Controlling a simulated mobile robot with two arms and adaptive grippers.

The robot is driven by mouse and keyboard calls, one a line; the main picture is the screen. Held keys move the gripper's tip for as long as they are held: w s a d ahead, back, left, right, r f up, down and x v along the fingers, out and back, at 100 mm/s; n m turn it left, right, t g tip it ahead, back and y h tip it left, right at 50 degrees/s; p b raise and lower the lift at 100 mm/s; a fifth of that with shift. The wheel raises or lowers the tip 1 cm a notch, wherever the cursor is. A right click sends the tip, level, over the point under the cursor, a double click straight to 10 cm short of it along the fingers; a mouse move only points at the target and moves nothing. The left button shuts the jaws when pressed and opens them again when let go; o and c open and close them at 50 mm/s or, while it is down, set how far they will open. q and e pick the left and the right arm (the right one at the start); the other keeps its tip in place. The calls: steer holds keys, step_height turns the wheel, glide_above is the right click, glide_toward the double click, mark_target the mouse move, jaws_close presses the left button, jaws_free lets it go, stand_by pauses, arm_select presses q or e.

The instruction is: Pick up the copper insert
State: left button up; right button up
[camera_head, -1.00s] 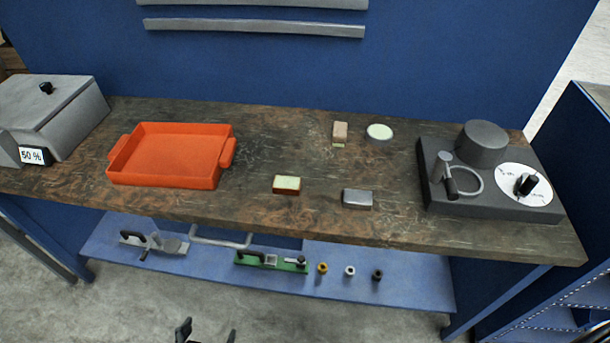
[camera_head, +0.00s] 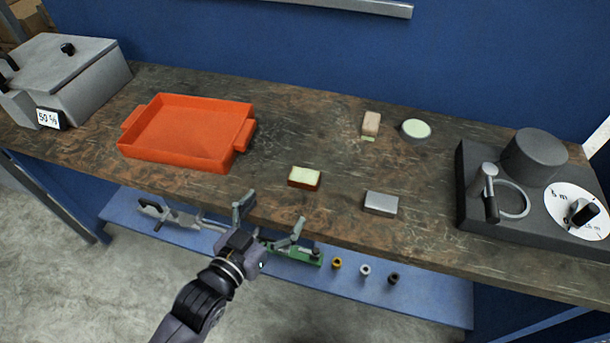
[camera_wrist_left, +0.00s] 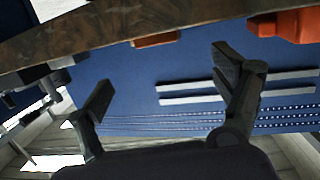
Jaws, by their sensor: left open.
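I cannot tell for sure which is the copper insert. My left gripper (camera_head: 271,218) is open and empty, in front of the table's front edge and left of these pieces. In the left wrist view, its two spread fingers (camera_wrist_left: 165,85) have nothing between them. The small pieces do not show clearly there. My right gripper is not in view.
A green fixture (camera_head: 305,255) lies on the lower shelf.

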mark_target(303, 179)
arm_select(q)
steer(key=x, duration=0.5)
steer(key=shift+w+d, duration=0.2)
steer(key=shift+w, duration=0.1)
steer(key=p+x, duration=0.1)
steer(key=x, duration=0.4)
steer(key=shift+d, duration=0.15)
steer(key=shift+s, duration=0.1)
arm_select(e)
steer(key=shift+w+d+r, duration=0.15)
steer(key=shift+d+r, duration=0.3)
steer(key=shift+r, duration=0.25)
arm_select(q)
steer(key=c, duration=1.7)
steer(key=shift+r, duration=0.15)
steer(key=shift+c, duration=0.7)
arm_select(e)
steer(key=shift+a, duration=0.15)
